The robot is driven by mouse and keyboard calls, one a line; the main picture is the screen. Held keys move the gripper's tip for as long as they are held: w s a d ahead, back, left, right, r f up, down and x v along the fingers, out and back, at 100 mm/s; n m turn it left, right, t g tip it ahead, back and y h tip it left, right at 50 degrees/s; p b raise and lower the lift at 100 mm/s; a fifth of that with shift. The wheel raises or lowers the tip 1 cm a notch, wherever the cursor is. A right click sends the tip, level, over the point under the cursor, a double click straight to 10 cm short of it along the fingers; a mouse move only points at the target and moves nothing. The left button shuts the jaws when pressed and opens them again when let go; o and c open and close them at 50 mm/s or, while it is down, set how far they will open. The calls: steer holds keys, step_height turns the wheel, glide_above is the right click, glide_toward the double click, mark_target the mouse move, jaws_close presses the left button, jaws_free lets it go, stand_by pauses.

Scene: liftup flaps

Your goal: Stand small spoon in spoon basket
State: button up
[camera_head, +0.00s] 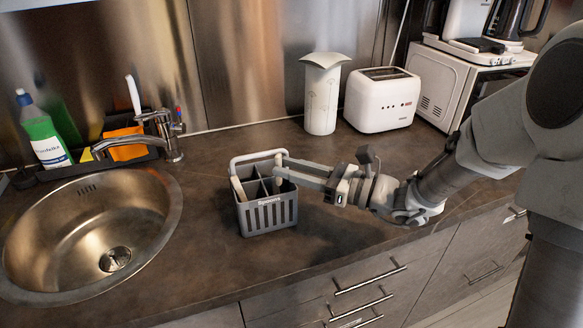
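The spoon basket (268,215) is a grey slotted caddy with lettering on its front, a pale raised handle and inner dividers. It stands upright on the counter right of the sink. My gripper (281,172) reaches in from the right, with its fingers at the basket's upper right edge, overlapping the handle side in this view. I cannot tell whether the fingers touch the basket or are closed on anything. I cannot make out the small spoon; a pale narrow shape at the fingertips could be part of the handle or a held piece.
A round steel sink (50,243) with a faucet (163,130) lies at left, beside a green bottle (43,135). A white canister (322,95), a toaster (382,100) and a white appliance (440,85) stand behind. The counter (215,275) in front of the basket is clear.

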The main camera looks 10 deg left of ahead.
steer(key=shift+o, duration=1.3)
steer(key=p+v, duration=0.2)
steer(key=v, duration=1.5)
steer(key=shift+s+d, duration=0.15)
steer(key=s+a+r+n+g+h+p, duration=0.2)
steer(key=s+r+n+g+h+p, duration=0.25)
steer(key=s+n+h, duration=0.55)
steer(key=s+d+r+n+t+h+p, duration=0.4)
steer(key=d+r+n+t+h+p, duration=0.1)
steer(key=d+r+n, duration=0.4)
steer(key=r+n+t+h, duration=0.1)
steer(key=h, duration=0.1)
steer(key=shift+s+d+n+h, duration=0.2)
steer(key=shift+s+n+h, duration=0.1)
steer(key=shift+n, duration=0.1)
